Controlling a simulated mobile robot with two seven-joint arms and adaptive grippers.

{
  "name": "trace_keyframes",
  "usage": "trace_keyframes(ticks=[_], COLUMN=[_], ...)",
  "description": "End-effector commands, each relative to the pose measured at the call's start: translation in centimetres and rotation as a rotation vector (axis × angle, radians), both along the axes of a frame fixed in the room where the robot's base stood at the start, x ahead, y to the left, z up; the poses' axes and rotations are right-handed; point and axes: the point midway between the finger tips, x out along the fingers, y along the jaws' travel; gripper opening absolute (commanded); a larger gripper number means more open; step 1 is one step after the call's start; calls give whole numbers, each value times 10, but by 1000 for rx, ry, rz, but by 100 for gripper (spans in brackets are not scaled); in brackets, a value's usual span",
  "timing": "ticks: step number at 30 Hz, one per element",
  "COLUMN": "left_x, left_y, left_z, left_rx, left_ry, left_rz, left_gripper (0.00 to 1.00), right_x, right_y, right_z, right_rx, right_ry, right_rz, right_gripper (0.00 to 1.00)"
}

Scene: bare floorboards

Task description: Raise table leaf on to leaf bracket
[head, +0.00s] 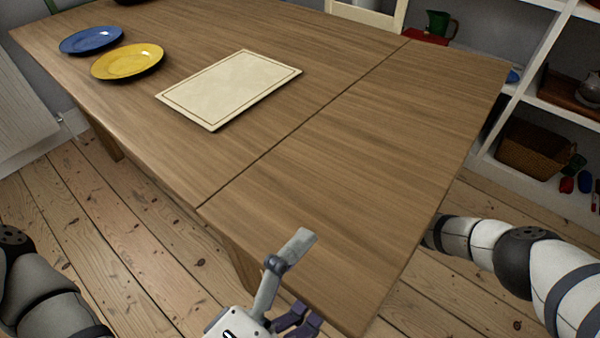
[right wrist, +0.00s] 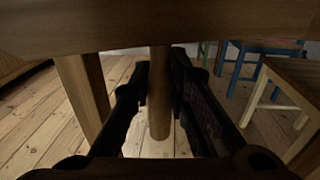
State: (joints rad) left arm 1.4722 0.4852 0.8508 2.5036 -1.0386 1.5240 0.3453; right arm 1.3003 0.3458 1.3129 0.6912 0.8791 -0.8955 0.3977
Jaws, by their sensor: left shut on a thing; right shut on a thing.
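The wooden table leaf (head: 345,170) lies at the near right end of the table (head: 320,60), looking about level with it, with a thin dark seam between them. My left gripper (head: 295,282) is shut on the leaf's near edge, one finger over the top and the other lower beside the edge. In the right wrist view, my right gripper (right wrist: 160,105) is shut on a wooden bar, which looks like the leaf bracket (right wrist: 160,120), below a wooden board. In the head view the right gripper and bracket are hidden under the leaf.
A blue plate (head: 91,40), a yellow plate (head: 127,61) and a cream board (head: 230,88) rest on the table. White shelves (head: 540,105) with a basket (head: 533,148) stand at the right. A blue chair (right wrist: 240,75) and a stool (right wrist: 285,80) show in the right wrist view.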

Motion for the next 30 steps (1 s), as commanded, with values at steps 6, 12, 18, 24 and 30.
trace_keyframes(ticks=[6, 12, 18, 24, 30], left_x=[-1, -1, -1, -1, -1], left_y=[-2, -2, -2, -2, -2], left_z=[10, 10, 10, 10, 10], left_rx=[-24, -24, -24, -25, -26], left_ry=[-11, -11, -11, -10, -10], left_rz=[-5, -6, -6, -7, -8], left_gripper=[78, 78, 78, 78, 79], right_x=[-3, -3, 1, 5, 7], right_y=[-35, -61, -82, -96, -102], right_z=[2, 3, 3, 3, 3], right_rx=[-3, -3, -4, -2, -1], right_ry=[0, -1, -3, -3, -3], right_rz=[-13, -17, -19, -18, -15], right_gripper=[0, 0, 0, 0, 0])
